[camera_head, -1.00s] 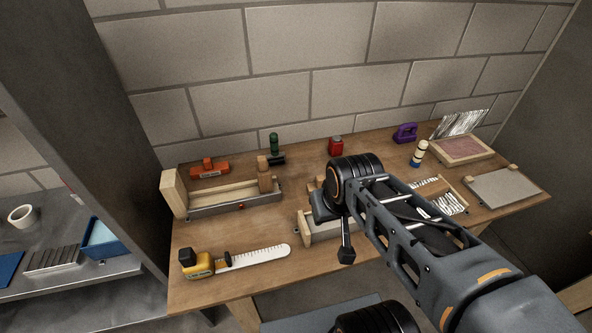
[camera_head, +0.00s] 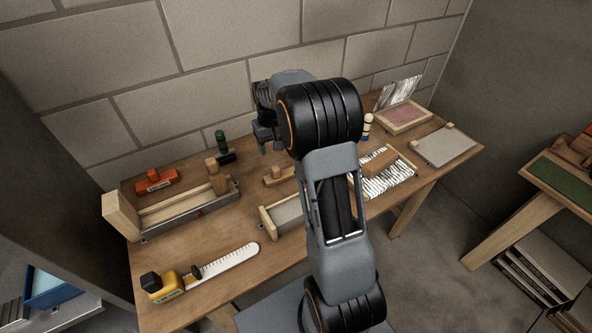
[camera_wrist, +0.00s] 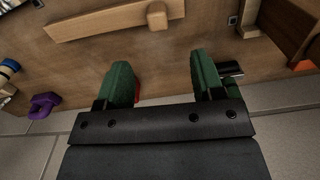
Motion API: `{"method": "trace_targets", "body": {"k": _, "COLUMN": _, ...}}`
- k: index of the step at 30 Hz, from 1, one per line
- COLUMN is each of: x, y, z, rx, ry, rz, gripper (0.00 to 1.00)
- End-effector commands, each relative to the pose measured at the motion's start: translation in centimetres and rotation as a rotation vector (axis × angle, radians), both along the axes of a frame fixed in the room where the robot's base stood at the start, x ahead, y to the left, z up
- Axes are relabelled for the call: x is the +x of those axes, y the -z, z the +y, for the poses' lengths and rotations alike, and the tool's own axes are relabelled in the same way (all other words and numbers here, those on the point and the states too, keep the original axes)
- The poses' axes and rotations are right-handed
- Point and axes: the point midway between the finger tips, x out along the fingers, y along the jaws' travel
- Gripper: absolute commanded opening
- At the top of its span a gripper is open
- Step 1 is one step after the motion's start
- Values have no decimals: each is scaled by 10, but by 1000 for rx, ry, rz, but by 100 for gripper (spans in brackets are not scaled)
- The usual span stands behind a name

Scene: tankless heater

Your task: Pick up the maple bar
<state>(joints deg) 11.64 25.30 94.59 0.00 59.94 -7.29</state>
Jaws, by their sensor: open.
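A pale wooden bar (camera_head: 278,177) with a small knob lies on the workbench, partly hidden behind my arm. It looks like the maple bar, but the frames carry no label. In the wrist view the bar (camera_wrist: 105,22) runs along the top edge with its knob towards me. My gripper (camera_head: 264,146) hangs above the back of the bench, on the wall side of the bar. In the wrist view its two green fingers (camera_wrist: 160,63) are spread apart with only bench between them, clear of the bar.
A long wooden fixture (camera_head: 185,207) stands left, with an orange tool (camera_head: 156,181) and green bottle (camera_head: 221,140) behind. A striped tray (camera_head: 372,190) is right. In the wrist view a purple object (camera_wrist: 43,105) sits left. The block wall is close behind.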

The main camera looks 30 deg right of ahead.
Motion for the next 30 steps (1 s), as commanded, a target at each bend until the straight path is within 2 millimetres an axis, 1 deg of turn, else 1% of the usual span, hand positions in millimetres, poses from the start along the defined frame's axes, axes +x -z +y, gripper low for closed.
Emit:
{"method": "trace_targets", "body": {"k": 3, "x": 1, "y": 23, "z": -2, "rx": 2, "ry": 2, "rz": 8, "gripper": 62}}
{"method": "trace_targets", "body": {"k": 9, "x": 1, "y": 57, "z": -3, "rx": 2, "ry": 3, "rz": 7, "gripper": 62}}
{"method": "trace_targets", "body": {"k": 13, "x": 1, "y": 72, "z": -3, "rx": 1, "ry": 3, "rz": 5, "gripper": 62}}
{"method": "trace_targets", "body": {"k": 20, "x": 1, "y": 84, "z": -3, "rx": 1, "ry": 4, "rz": 4, "gripper": 62}}
{"method": "trace_targets", "body": {"k": 30, "x": 2, "y": 125, "z": -5, "rx": 1, "ry": 3, "rz": 6, "gripper": 62}}
